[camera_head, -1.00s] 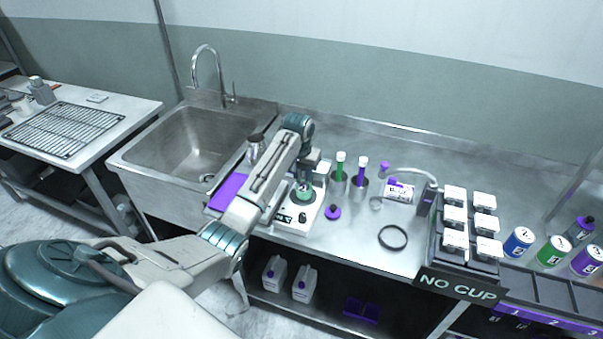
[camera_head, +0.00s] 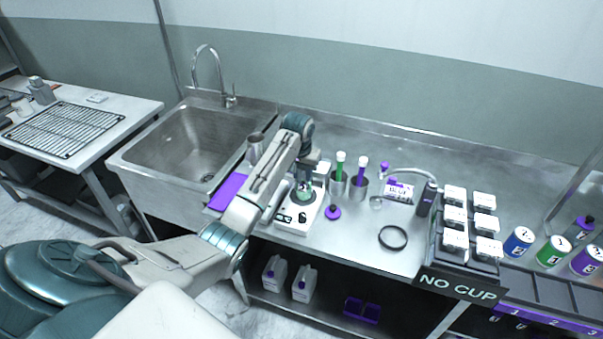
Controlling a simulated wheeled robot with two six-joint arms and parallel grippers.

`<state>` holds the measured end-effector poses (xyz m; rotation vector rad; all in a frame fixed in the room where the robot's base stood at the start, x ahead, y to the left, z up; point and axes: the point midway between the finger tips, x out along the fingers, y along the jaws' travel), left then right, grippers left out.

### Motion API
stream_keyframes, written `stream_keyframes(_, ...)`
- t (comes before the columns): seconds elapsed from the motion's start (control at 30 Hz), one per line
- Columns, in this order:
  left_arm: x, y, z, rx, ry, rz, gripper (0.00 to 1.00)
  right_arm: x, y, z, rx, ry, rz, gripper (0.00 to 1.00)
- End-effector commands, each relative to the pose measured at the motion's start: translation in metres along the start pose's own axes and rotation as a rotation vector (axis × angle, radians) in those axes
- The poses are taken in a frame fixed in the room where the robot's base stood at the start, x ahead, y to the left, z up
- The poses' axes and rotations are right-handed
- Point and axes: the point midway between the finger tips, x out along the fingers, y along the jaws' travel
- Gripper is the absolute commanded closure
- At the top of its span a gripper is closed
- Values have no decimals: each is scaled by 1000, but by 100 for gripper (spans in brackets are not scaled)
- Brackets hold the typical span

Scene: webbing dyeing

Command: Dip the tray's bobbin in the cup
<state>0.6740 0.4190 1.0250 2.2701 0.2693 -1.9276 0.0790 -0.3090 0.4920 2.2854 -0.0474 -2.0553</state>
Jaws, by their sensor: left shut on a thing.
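My left gripper (camera_head: 304,186) is over a small white bench unit with dark knobs (camera_head: 295,217), pointing down at the cup (camera_head: 306,197) on it. The cup looks greenish and is partly covered by the gripper. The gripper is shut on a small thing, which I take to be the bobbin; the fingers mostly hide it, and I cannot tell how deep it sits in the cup. The purple tray (camera_head: 226,192) lies left of my forearm, beside the sink, and its visible part is bare. My right gripper is not in view.
A metal beaker (camera_head: 255,149) stands behind the tray. Green and purple tubes stand in metal holders (camera_head: 357,186) to the right. A black ring (camera_head: 393,238), a purple cap (camera_head: 332,212) and a rack of white-topped blocks (camera_head: 455,219) lie further right. The sink (camera_head: 190,143) is left.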

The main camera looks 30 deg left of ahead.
Motion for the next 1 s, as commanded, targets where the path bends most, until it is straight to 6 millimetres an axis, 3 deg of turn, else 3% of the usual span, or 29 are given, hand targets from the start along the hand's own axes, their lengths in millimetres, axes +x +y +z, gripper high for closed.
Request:
stream_keyframes(0.03,10,2,7,0,-20,4,100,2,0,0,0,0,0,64)
stream_keyframes(0.27,9,2,7,0,-20,4,100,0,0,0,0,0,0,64)
stream_keyframes(0.6,-22,1,4,0,-13,2,100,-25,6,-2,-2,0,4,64)
stream_keyframes(1.0,-54,0,2,0,-6,-1,100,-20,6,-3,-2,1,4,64)
